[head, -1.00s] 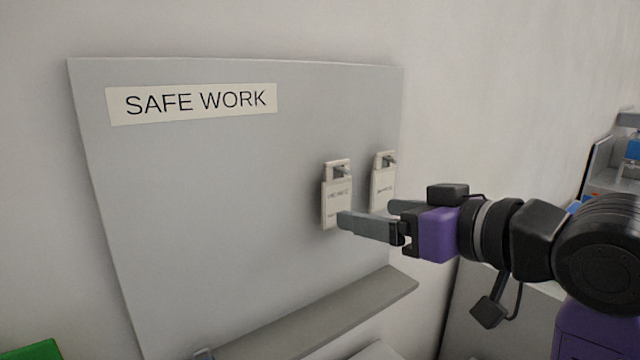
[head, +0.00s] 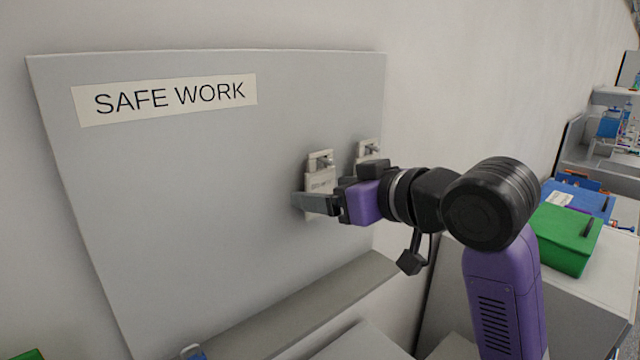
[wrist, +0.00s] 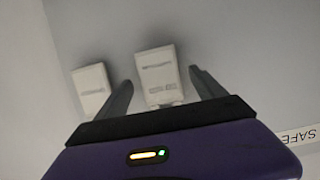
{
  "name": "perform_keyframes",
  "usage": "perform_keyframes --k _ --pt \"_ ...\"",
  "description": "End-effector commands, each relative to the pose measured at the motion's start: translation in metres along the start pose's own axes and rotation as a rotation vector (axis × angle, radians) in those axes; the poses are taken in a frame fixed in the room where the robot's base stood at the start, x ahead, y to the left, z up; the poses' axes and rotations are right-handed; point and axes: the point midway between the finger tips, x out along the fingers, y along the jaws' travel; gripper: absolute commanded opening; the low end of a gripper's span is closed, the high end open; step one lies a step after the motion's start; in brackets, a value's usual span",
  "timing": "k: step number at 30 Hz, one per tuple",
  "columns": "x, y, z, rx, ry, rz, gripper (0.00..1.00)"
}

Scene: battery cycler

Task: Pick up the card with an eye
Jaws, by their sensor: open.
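Two off-white cards hang from hooks on the grey board. The left card (head: 320,180) is partly covered by my gripper (head: 314,196) in the head view. The right card (head: 369,149) shows only its top there. In the wrist view the left card (wrist: 157,68) lies between the two open fingers of my gripper (wrist: 161,78), apart from both. The right card (wrist: 92,90) is outside the fingers, close to the left one. Each card has a slot at its top around a hook. Their print is too small to read, and I cannot make out an eye.
The board (head: 200,200) carries a SAFE WORK label (head: 165,100) and has a ledge (head: 300,305) along its bottom. A counter at the right holds a green box (head: 565,238) and a blue box (head: 580,198). The board left of the cards is clear.

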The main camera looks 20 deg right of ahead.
Motion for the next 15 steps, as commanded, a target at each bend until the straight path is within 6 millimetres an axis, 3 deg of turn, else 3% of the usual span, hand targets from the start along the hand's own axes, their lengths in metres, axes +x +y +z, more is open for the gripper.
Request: perform_keyframes --k 5,15 --pt "0.0001 -0.0001 0.0003 0.0 0.0 0.0 0.8" --pt "-0.0003 -0.0001 0.0001 0.0 0.0 0.0 0.16"
